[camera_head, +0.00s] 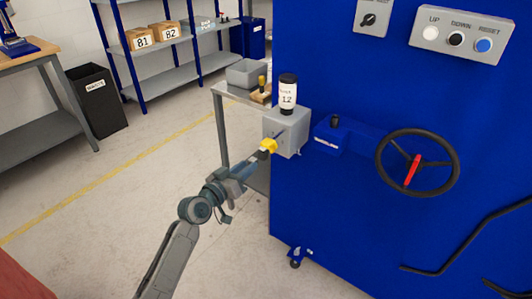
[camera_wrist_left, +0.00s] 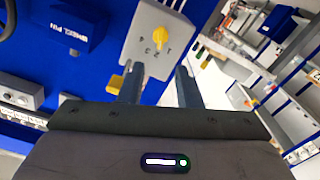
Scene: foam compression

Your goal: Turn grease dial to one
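The grease unit is a grey box (camera_head: 288,128) on the blue machine's left side, with a black-capped bottle (camera_head: 288,92) labelled 12 on top. My right gripper is not in view.
A second yellow part (camera_wrist_left: 115,83) shows beside one finger. A blue wheel-pin block (camera_head: 331,133) and a black handwheel (camera_head: 417,162) with a red handle are to the right. A grey bench (camera_head: 225,92) with a bin (camera_head: 245,73) stands behind. Floor is open at left.

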